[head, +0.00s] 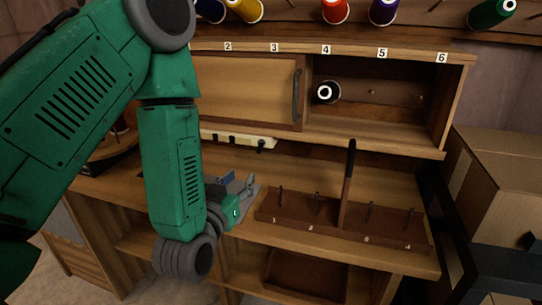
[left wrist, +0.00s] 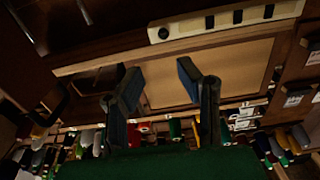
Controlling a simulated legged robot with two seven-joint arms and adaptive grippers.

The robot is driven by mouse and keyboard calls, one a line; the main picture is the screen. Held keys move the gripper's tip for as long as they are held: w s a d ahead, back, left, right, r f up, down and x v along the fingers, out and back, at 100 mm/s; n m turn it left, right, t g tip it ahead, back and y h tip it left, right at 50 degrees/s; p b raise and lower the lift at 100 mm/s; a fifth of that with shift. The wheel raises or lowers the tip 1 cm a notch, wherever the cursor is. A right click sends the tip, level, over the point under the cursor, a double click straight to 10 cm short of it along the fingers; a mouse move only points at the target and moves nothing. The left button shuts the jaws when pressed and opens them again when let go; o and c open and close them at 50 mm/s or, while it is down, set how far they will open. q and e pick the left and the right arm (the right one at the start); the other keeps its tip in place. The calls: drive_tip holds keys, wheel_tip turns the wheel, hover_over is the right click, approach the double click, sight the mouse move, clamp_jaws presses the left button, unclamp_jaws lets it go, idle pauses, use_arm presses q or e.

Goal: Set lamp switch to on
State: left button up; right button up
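A white strip (head: 240,140) runs along the wall under the cabinet, with several small dark pieces on it. It also shows across the top of the left wrist view (left wrist: 189,29), with dark square pieces and a rounder dark knob at its left end. I cannot tell which piece is the lamp switch, or its state; no lamp is clear. My left gripper (head: 240,186) is over the workbench, below and in front of the strip, apart from it. In the left wrist view its two fingers (left wrist: 159,72) are spread with nothing between them. My right gripper is not in view.
A wooden cabinet (head: 383,143) with a sliding door (head: 245,77) holds a black spool (head: 326,92). A brown peg rack (head: 340,218) with a tall dark post (head: 347,175) stands on the bench, right of the gripper. Cardboard boxes (head: 505,165) are at right.

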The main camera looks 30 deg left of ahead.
sight(257, 152)
use_arm(q)
drive_tip(key=b+x, duration=0.2)
drive_tip(key=x, duration=0.2)
drive_tip(key=b+x, duration=0.3)
drive_tip(key=x, duration=0.2)
drive_tip(key=b+x, duration=0.2)
drive_tip(key=x, duration=0.2)
drive_tip(key=shift+a+f, duration=0.2)
drive_tip(key=shift+a, duration=0.2)
drive_tip(key=shift+w+d+r, duration=0.1)
drive_tip(key=shift+d+r, duration=0.05)
drive_tip(key=shift+d, duration=0.2)
drive_tip(key=shift+a, duration=0.1)
clamp_jaws()
drive_tip(key=shift+a, duration=0.15)
